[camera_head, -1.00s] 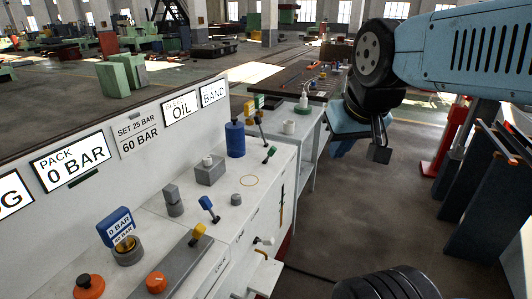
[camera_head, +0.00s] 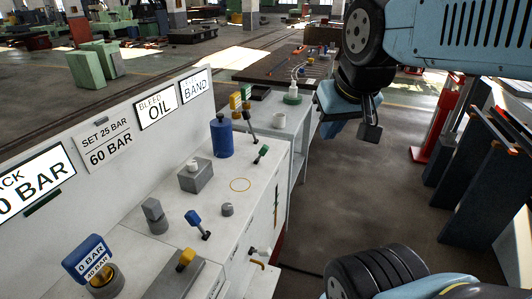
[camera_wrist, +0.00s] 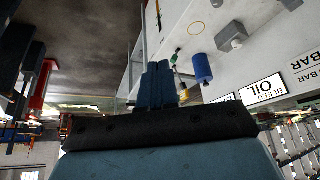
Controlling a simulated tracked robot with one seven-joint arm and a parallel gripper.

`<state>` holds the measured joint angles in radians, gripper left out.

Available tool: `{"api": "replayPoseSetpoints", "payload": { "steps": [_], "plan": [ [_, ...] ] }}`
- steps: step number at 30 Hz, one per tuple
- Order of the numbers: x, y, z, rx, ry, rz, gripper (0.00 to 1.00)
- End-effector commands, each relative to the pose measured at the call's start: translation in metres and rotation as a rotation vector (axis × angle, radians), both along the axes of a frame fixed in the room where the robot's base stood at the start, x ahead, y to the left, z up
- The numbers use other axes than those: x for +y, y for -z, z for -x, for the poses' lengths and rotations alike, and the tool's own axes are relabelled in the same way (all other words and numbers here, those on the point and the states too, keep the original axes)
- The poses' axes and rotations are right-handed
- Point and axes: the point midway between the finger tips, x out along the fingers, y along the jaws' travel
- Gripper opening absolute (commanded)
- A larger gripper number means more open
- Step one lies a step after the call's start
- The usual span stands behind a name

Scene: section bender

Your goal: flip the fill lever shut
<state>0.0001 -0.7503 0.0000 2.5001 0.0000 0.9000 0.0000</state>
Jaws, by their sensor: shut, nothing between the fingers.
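My gripper (camera_head: 370,128) is shut and empty, raised in front of the right side of the grey bench. Its fingers also show together in the wrist view (camera_wrist: 158,82). Several small levers stand on the bench: a blue-handled lever (camera_head: 195,220), a green-handled lever (camera_head: 262,153) and a yellow-handled lever (camera_head: 186,260). No readable label shows which is the fill lever. The green-handled lever also shows in the wrist view (camera_wrist: 175,56), beside a blue cylinder (camera_wrist: 203,67). My gripper is apart from all of them.
The blue cylinder (camera_head: 222,138) and a grey block (camera_head: 196,177) stand on the bench. Signs on the back panel include a bleed oil sign (camera_head: 157,106). A tool table (camera_head: 285,65) is beyond. Dark racks (camera_head: 485,165) stand at right. Open floor lies between.

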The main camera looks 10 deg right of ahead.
Motion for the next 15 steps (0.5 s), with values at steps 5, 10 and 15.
{"api": "replayPoseSetpoints", "payload": {
  "steps": [5,10,15],
  "plan": [
    [0.000,0.000,-0.001,0.004,0.001,-0.002,0.00],
    [0.003,0.005,-0.010,0.058,0.021,-0.028,0.00],
    [0.005,0.019,-0.030,0.174,0.064,-0.092,0.00]
  ]
}}
